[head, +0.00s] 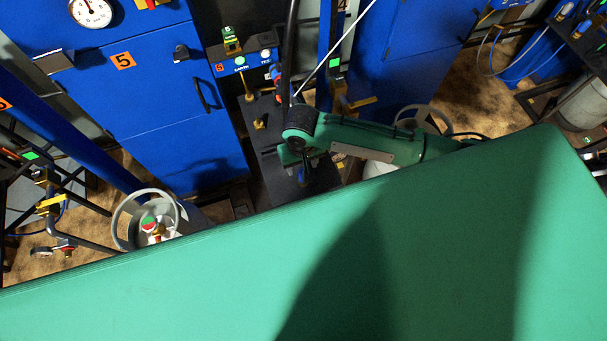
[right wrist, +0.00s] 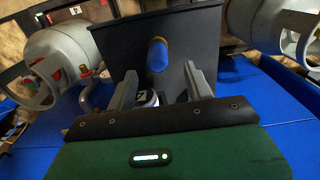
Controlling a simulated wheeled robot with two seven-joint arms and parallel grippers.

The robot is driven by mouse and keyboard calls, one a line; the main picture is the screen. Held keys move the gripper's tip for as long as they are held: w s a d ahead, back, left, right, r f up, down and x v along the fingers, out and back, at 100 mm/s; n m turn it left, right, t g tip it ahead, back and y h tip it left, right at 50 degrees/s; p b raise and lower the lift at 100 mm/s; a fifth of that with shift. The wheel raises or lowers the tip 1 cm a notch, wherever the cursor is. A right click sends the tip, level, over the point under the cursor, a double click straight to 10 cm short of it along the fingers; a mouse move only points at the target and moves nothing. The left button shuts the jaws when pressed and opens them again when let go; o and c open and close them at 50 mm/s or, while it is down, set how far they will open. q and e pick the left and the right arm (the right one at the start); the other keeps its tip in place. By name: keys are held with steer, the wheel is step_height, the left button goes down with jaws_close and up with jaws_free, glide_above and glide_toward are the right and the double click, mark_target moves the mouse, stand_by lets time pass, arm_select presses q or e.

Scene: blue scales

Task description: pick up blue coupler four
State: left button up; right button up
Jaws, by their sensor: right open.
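My right gripper (head: 304,170) points down beside a dark stand in the head view. In the right wrist view the two grey fingers of my right gripper (right wrist: 160,92) are apart with nothing held between them. A blue cylindrical piece with a tan edge (right wrist: 157,56) is on a black panel beyond the fingers, in line with the gap. It looks like a coupler, but I can read no number four on it. A white part marked 7 (right wrist: 140,99) shows low between the fingers, partly hidden. My left gripper is not in view.
Blue cabinets (head: 185,110) marked 5 stand behind. A grey gas cylinder with a ring collar (head: 150,222) is at the left. The wrist view shows grey cylinders on the left (right wrist: 62,55) and right (right wrist: 262,22) of the black panel (right wrist: 120,62).

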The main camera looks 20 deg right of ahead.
step_height(320, 180, down, 3)
steer(key=shift+r, duration=0.15)
steer(key=f, duration=0.1)
steer(key=f+p, duration=0.1)
steer(key=f, duration=0.2)
steer(key=shift+s+d+p, duration=0.15)
steer(key=shift+s+p, duration=0.1)
steer(key=shift+p, duration=0.1)
steer(key=shift+f, duration=0.6)
steer(key=c, duration=1.1)
steer(key=shift+r, duration=0.1)
step_height(320, 180, up, 20)
steer(key=b, duration=0.2)
steer(key=w+d+r, duration=0.2)
steer(key=d+r, duration=0.6)
steer(key=r, duration=0.1)
steer(key=shift+w+d, duration=0.15)
steer(key=shift+d, duration=0.25)
